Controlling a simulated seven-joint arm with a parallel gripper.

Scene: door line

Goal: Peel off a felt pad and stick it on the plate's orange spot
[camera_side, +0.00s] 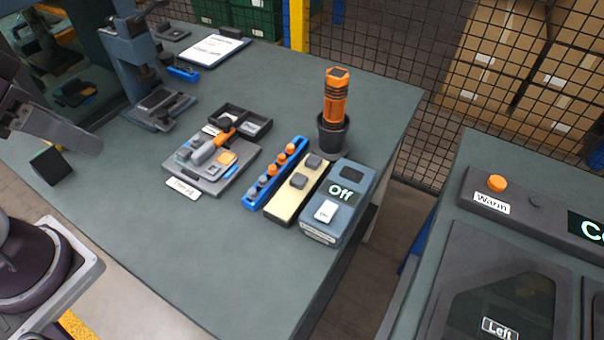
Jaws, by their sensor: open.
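The grey plate (202,178) lies on the bench left of centre, with a white label at its front edge. An orange square patch (227,158) shows on its right part, probably the orange spot. A grey and orange clamp-like part lies across the plate beside the patch. A cream strip (283,204) right of the plate carries grey pads (299,181), which look like the felt pads. My gripper (74,152) is at the left edge, partly cut off, open and with nothing visible in it, well left of the plate and the strip.
A blue rail (252,203) with orange and grey knobs lies between plate and strip. A box reading "Off" (345,190) is right of the strip. A black cup (333,134) holds an orange tool behind it. A black tray (258,114) adjoins the plate. The front bench is clear.

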